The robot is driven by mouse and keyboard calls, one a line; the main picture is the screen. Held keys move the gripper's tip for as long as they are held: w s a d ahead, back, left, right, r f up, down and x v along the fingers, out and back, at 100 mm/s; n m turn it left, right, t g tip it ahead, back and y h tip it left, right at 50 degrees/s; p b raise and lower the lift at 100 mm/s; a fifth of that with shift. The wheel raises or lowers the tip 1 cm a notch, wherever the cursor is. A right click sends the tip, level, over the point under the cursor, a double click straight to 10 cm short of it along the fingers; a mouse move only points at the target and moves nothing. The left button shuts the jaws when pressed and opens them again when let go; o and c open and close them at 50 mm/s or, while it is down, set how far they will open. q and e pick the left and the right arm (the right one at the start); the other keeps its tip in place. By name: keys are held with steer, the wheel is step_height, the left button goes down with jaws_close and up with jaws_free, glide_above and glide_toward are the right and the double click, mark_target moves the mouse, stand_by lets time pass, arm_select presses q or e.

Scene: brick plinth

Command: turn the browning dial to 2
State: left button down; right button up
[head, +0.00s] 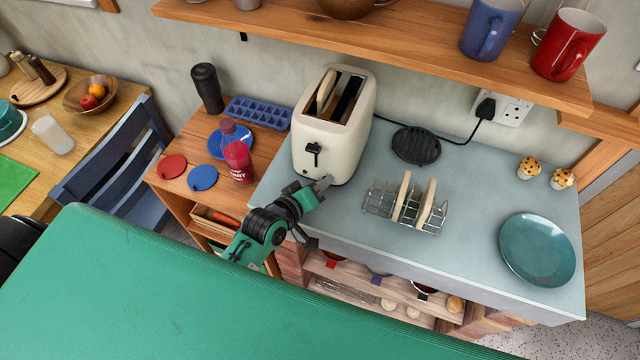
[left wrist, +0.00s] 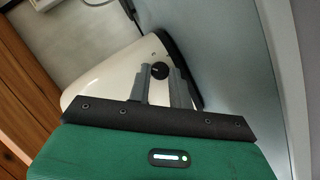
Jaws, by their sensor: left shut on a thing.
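The cream toaster (head: 333,127) stands on the grey counter, with a slice of bread in one slot and its dark lever (head: 314,152) on the front. In the left wrist view the toaster front (left wrist: 110,80) shows a round black browning dial (left wrist: 160,70). My left gripper (head: 323,184) is low at the toaster's front. In the left wrist view its two fingers (left wrist: 160,82) lie on either side of the dial, shut on it. The dial's marks are too small to read, and the gripper hides the dial in the head view. My right gripper is not in view.
On the counter, a wire rack (head: 408,212) with toast stands right of my left gripper. A red-labelled bottle (head: 239,163) stands left of the toaster. A shelf (head: 440,45) with mugs hangs above.

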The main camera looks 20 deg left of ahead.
arm_select(q)
steer(key=c, duration=1.3)
jaws_free()
steer(key=shift+b+v, duration=1.65)
steer(key=shift+v, duration=5.25)
steer(key=shift+a, duration=0.1)
